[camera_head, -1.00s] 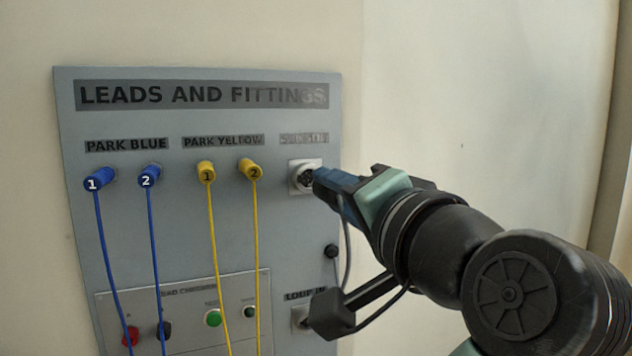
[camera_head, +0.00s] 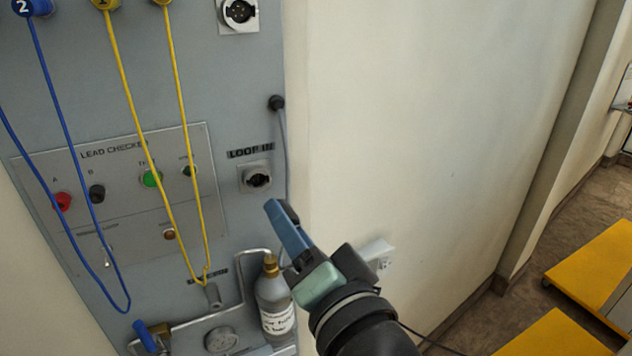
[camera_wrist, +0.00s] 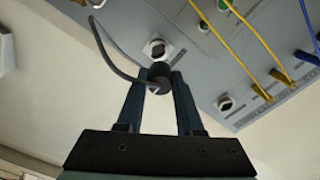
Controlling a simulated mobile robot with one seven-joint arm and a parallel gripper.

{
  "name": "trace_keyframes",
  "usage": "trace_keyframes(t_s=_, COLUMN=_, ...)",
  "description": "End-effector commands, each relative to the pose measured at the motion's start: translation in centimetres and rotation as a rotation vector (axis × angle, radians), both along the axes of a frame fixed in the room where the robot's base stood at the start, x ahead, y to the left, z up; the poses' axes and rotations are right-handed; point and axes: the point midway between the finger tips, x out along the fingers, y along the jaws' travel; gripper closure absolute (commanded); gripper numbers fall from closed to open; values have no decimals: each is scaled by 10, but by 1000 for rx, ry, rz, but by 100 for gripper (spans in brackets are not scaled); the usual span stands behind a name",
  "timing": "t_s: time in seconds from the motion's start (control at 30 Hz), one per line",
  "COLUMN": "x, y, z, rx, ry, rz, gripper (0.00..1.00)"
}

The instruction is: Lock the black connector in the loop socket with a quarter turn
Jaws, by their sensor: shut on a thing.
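The loop socket (camera_head: 256,179), a dark round opening in a pale square plate under the LOOP IN label, is on the grey panel in the head view. My gripper (camera_head: 275,210) is just below and right of it, apart from the panel. In the wrist view my gripper (camera_wrist: 158,82) is shut on the black connector (camera_wrist: 160,76), which has a dark cord. The connector's front faces a socket (camera_wrist: 157,48) beyond it and does not appear seated.
The connector's grey cord (camera_head: 284,145) hangs from a black knob on the panel. Another socket (camera_head: 239,12) is above. Blue leads (camera_head: 62,150) and yellow leads (camera_head: 135,120) hang at left. A labelled bottle (camera_head: 273,300) stands close left of my gripper.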

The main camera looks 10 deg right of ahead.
Motion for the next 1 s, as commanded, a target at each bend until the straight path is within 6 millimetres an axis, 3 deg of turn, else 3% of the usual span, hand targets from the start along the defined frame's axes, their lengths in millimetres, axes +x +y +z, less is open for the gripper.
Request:
trace_keyframes(t_s=0.5, x=-3, y=3, z=-4, rx=-5, ry=-1, rz=7, gripper=100)
trace_keyframes(t_s=1.0, x=37, y=16, z=-4, rx=-3, ry=-3, rz=8, gripper=100)
